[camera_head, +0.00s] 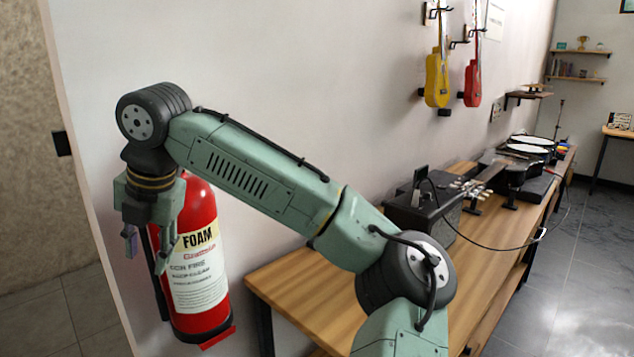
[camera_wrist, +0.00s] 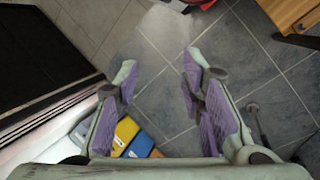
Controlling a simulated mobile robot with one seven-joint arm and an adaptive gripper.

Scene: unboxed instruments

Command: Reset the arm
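My green arm reaches left across the head view, raised and bent, with my gripper (camera_head: 146,252) hanging down in front of a red fire extinguisher (camera_head: 200,250) on the wall. In the wrist view my gripper (camera_wrist: 158,78) points at the grey tiled floor. Its purple-padded fingers are spread apart with only floor between them. It is open and empty. Part of the extinguisher is hidden behind the gripper.
A wooden bench (camera_head: 290,285) runs along the wall, bearing a black amplifier (camera_head: 425,208) and other gear. Yellow (camera_head: 437,78) and red (camera_head: 473,85) guitars hang above it. Blue and yellow items (camera_wrist: 128,132) lie below in the wrist view. Tiled floor at right is clear.

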